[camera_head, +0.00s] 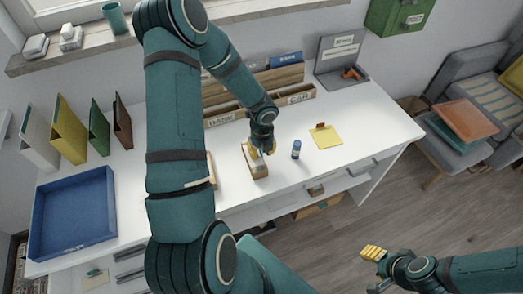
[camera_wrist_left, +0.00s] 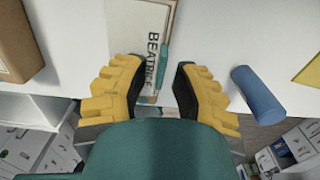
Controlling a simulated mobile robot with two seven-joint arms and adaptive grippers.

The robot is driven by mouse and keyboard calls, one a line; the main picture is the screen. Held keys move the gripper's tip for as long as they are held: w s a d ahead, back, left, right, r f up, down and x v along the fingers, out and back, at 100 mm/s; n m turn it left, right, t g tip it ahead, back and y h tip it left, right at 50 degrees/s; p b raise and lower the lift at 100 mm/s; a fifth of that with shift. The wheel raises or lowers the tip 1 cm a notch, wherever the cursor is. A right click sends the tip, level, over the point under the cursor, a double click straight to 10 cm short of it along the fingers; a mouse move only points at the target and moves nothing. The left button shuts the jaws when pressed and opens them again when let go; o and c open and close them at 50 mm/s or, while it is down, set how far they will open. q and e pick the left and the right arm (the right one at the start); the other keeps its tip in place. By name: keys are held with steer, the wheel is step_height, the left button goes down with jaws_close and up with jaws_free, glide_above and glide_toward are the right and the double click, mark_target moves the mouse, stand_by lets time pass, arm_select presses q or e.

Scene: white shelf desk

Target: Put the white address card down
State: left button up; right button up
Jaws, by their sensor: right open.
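The white address card (camera_wrist_left: 153,45) shows in the left wrist view, with dark "BEATRICE" lettering and a teal strip along its right edge. It lies beyond and between the fingertips of my left gripper (camera_wrist_left: 160,75). The fingers are apart, with a visible gap between the teal strip and the right finger. In the head view my left gripper (camera_head: 262,149) is low over a small tan and white item (camera_head: 256,166) near the desk's front edge; the card's lettering cannot be read there. My right gripper (camera_head: 375,269) is open and empty, off the desk at lower right.
A blue tray (camera_head: 72,214) and several upright folders (camera_head: 70,130) are at left. A wooden organizer (camera_head: 275,85) stands behind. My left arm hides the desk's middle.

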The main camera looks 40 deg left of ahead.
arm_select(q)
steer(key=shift+r, duration=0.1)
steer(key=shift+r, duration=0.25)
step_height(320, 180, up, 12)
steer(key=p, duration=0.3)
steer(key=s+d+f+n+h, duration=0.1)
steer(key=d+f+n, duration=0.3)
steer(key=d+n, duration=0.4)
steer(key=s+d+f+n+t+h, duration=0.1)
steer(key=s+d+f+n, duration=0.2)
steer(key=d+n, duration=0.6)
steer(key=s+d+f+n+t+h, duration=0.1)
steer(key=s+d+f+n, duration=0.1)
steer(key=d+f+n, duration=0.3)
steer(key=d+n, duration=0.3)
steer(key=n, duration=0.1)
steer(key=shift+s+d+h, duration=0.2)
steer(key=shift+d+h, duration=0.1)
steer(key=shift+h, duration=0.1)
steer(key=shift+f, duration=0.15)
